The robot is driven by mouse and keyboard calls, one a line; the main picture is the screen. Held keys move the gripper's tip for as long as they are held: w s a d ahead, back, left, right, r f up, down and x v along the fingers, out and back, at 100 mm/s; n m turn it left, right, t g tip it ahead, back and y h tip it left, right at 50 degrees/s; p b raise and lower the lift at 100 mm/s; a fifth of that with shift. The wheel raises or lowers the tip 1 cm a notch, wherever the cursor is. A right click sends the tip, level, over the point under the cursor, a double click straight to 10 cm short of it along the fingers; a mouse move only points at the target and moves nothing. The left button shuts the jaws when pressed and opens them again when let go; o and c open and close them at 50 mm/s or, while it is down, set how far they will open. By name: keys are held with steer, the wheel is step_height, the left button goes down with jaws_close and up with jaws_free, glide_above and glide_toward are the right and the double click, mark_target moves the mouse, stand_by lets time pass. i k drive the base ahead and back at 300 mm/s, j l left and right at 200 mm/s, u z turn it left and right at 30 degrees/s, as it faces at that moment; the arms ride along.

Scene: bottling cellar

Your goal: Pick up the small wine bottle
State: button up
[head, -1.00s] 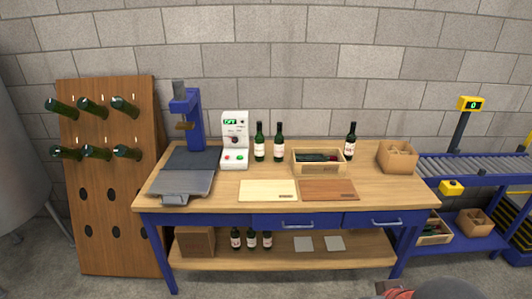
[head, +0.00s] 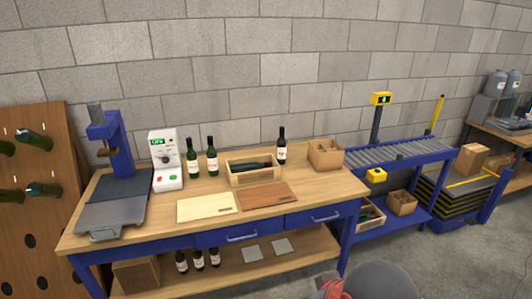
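Two dark wine bottles with pale labels, the left one (head: 193,158) and the right one (head: 212,157), stand upright on the workbench (head: 270,215). Another wine bottle (head: 282,147) stands behind the wooden crate (head: 255,177), and a dark bottle (head: 250,166) lies in that crate. Several labelled bottles (head: 198,259) stand on the lower shelf, partly hidden by the bench front. I cannot tell for sure which one is the small wine bottle. My gripper is not clearly visible; only parts of my arm show at the bottom edge.
A blue press (head: 113,145), a white control box (head: 165,160) and two boards, pale (head: 207,206) and brown (head: 266,195), occupy the bench. A cardboard box (head: 326,154) stands at its right end. A roller conveyor (head: 395,150) adjoins it. Grey floor is open at lower right.

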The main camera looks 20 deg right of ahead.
mark_target(281, 142)
steer(key=i+l+z, duration=0.15)
steer(key=i+z, duration=0.15)
steer(key=i, duration=0.55)
steer(key=i+j+z, duration=0.1)
steer(key=i+z, duration=0.2)
steer(key=i, duration=0.6)
steer(key=i+z, duration=0.15)
steer(key=i, duration=0.65)
